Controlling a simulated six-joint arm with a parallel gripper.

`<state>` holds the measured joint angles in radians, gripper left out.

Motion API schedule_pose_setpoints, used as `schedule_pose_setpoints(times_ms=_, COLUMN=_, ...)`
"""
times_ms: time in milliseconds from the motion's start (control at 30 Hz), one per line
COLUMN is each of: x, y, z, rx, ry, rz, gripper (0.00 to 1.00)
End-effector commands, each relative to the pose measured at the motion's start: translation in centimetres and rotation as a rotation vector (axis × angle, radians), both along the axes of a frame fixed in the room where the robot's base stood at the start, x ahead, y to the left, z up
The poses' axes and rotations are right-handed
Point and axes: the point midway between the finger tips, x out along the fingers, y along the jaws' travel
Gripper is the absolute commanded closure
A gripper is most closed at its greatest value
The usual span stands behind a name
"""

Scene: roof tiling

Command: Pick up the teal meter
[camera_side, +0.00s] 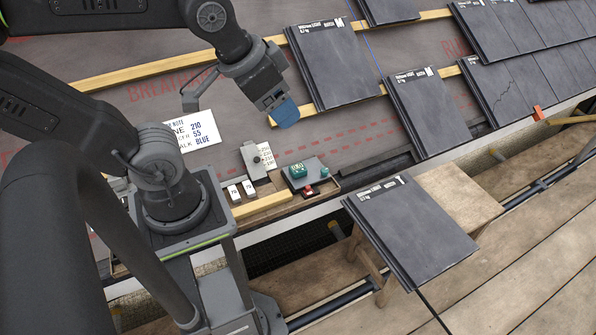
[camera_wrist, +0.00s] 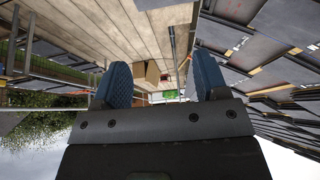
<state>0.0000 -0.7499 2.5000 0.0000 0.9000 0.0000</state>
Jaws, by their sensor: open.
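The teal meter (camera_side: 297,170) is a small boxy thing. I cannot make out the meter in the wrist view.
A small green piece (camera_side: 324,172) and a red piece (camera_side: 308,190) sit close to the meter. A slate tile (camera_side: 410,228) lies on a wooden stand (camera_side: 460,195) at right.

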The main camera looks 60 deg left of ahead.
Motion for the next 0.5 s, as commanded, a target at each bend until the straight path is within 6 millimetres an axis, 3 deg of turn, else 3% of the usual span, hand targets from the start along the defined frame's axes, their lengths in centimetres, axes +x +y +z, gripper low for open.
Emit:
schedule_pose_setpoints(times_ms=233, x=0.00, y=0.00, z=0.00, rx=0.000, ry=0.000, rz=0.000, gripper=0.11)
schedule_pose_setpoints(times_ms=500, x=0.36, y=0.14, z=0.05, rx=-0.003, ry=0.005, rz=0.012, gripper=0.11)
